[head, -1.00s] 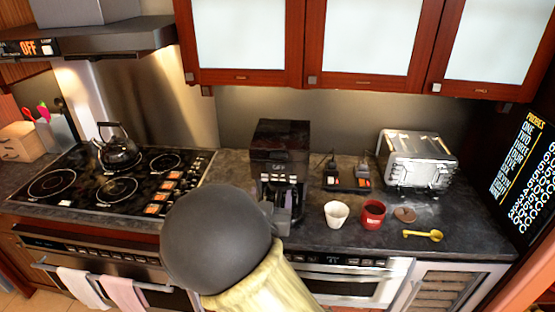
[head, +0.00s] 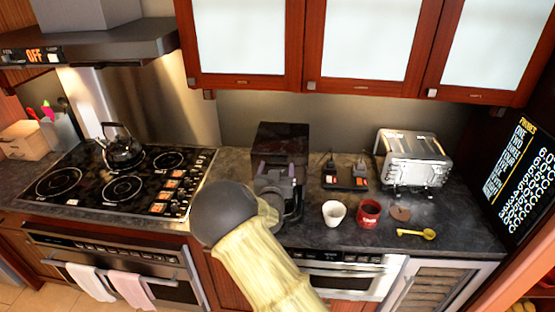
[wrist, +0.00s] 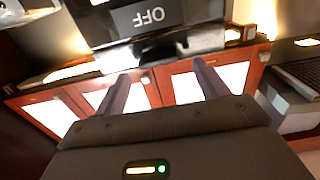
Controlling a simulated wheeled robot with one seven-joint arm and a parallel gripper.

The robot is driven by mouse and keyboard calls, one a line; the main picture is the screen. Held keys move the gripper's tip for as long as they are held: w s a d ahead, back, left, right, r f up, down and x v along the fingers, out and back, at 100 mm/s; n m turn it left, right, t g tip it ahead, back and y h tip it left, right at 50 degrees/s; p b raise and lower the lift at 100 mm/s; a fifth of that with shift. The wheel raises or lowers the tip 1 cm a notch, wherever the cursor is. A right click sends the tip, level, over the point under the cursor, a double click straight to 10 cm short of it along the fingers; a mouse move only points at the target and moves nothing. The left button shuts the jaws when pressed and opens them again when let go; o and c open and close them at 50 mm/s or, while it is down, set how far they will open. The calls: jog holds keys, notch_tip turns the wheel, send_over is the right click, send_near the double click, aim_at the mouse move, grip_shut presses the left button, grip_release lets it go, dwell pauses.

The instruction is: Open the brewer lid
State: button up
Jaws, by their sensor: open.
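The black brewer (head: 282,136) stands on the dark counter in the head view, with its lid on top lying flat and closed. My gripper (head: 275,166) is in front of the brewer's upper front, with its two fingers apart and pointing up, a little below the lid. It hides much of the brewer's lower front. I cannot tell whether the fingers touch the brewer. In the wrist view my gripper (wrist: 158,75) shows two separated fingers with nothing held between them. I cannot make out the brewer there.
A white cup (head: 334,213), a red mug (head: 369,212), a brown disc (head: 400,213) and a yellow scoop (head: 416,233) lie right of the brewer. A dark tray (head: 345,178) and silver toaster (head: 412,158) stand behind them. Wall cabinets (head: 370,85) hang above. A stove (head: 115,185) is at left.

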jog(key=shift+w+d+p, duration=0.1)
jog(key=shift+w+p, duration=0.25)
jog(key=shift+w, duration=1)
jog(key=c, duration=1.4)
jog(key=shift+r, duration=0.15)
